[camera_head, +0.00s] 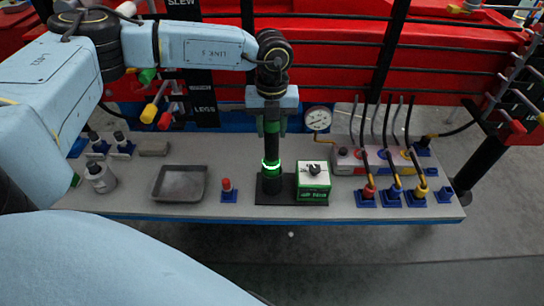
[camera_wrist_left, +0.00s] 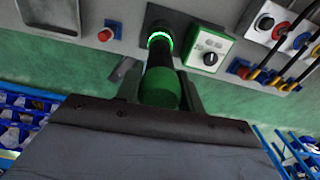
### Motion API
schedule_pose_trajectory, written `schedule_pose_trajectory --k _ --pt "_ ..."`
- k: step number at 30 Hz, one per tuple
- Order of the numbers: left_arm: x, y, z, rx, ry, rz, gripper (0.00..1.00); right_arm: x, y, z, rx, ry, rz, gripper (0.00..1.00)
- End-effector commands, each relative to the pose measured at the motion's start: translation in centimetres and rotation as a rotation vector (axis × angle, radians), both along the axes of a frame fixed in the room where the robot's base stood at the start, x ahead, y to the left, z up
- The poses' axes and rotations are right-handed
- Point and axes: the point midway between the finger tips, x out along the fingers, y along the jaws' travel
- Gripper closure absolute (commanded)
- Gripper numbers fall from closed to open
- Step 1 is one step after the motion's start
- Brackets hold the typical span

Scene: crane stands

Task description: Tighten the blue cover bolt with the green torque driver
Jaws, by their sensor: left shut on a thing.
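The green torque driver (camera_head: 271,145) stands upright in a black holder on the bench, with a lit green ring low on its dark body. My left gripper (camera_head: 271,108) points down from above and is shut on the driver's upper end. In the left wrist view the driver (camera_wrist_left: 160,88) lies between the two fingers of the left gripper (camera_wrist_left: 160,95), its lit ring beyond them. I cannot tell which part is the blue cover bolt. Several small blue bases sit on the bench, one with a red-topped peg (camera_head: 227,187). My right gripper is not in view.
A green and white box with a dial (camera_head: 313,180) stands just right of the driver. A grey tray (camera_head: 179,183) lies to the left. Hoses with coloured connectors (camera_head: 395,190) crowd the right end. A round gauge (camera_head: 318,119) and red machine with black rails stand behind.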

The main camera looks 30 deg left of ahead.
Motion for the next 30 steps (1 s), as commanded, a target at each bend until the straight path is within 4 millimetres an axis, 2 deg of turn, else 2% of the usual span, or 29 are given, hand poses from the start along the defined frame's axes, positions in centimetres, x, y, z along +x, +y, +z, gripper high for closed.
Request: schedule_pose_trajectory --k 1,30 --pt "0.1 0.0 0.6 -0.002 -0.005 0.000 1.00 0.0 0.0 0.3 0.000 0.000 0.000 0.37" --pt "0.1 -0.1 4.8 -0.002 -0.005 0.000 1.00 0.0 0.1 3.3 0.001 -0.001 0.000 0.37"
